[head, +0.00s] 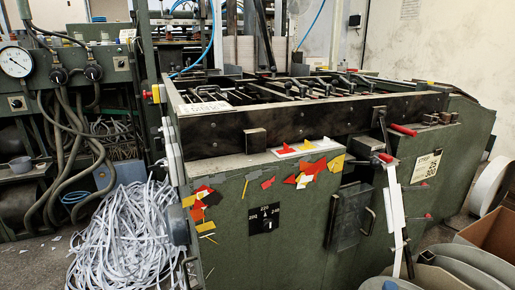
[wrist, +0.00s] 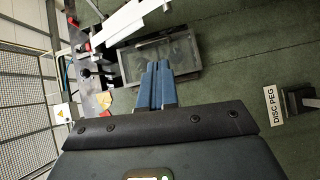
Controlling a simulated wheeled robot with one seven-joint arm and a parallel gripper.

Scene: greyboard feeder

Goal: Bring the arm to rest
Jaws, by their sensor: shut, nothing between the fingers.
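My gripper (wrist: 155,84) shows in the wrist view, its two blue fingers close together with nothing between them. It points at the green machine front, towards a dark framed clear panel (wrist: 187,52). I cannot tell how far the fingertips are from that panel. The arm and gripper do not show in the head view. The same green machine (head: 235,240) fills the middle and right of the head view, with the clear panel (head: 348,218) on its front.
White strips (head: 396,215) hang beside the panel. A dark peg (wrist: 298,103) stands out by a "DISC PEG" label (wrist: 272,105). Shredded strips (head: 125,235) heap at left, below a gauge (head: 15,61) and hoses. A cardboard box (head: 490,232) and grey discs (head: 440,277) lie at right.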

